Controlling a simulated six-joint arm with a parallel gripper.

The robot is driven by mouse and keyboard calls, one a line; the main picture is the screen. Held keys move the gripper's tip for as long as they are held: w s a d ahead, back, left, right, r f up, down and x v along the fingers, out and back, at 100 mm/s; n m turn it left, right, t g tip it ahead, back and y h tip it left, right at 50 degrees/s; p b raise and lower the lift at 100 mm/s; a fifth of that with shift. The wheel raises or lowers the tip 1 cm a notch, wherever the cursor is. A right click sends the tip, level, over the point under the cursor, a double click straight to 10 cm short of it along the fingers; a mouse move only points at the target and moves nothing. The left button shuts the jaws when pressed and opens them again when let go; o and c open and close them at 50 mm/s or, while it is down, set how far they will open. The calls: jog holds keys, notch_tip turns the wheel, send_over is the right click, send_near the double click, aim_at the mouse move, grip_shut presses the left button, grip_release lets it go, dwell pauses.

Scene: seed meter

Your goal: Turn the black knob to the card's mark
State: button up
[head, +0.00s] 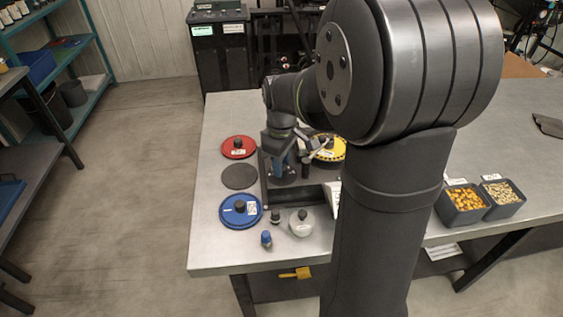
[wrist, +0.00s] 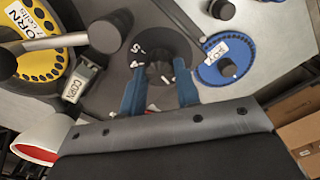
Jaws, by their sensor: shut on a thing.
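The black knob (wrist: 158,72) sits in the middle of a dark dial (wrist: 150,42) with white figures around it, in the wrist view. The blue fingers of my gripper (wrist: 159,92) are shut on the knob from both sides and hide part of it. In the head view my gripper (head: 281,168) points down at the device, and its fingers and the arm hide the knob.
A yellow disc (head: 330,148) lies close right of my gripper. A red disc (head: 230,150), a dark disc (head: 239,176) and a blue disc (head: 228,213) lie left. A pale round weight (head: 301,229) stands in front. Seed bins (head: 463,216) stand right.

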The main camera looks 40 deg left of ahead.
jog(key=shift+m, duration=0.4)
jog(key=m, duration=0.5)
jog(key=shift+m, duration=0.4)
jog(key=m, duration=0.3)
jog(key=shift+m, duration=0.3)
jog(key=m, duration=0.3)
jog(key=shift+m, duration=0.3)
jog(key=m, duration=0.9)
jog(key=shift+m, duration=0.3)
jog(key=shift+r+m, duration=0.1)
jog(key=shift+m, duration=0.2)
jog(key=o, duration=1)
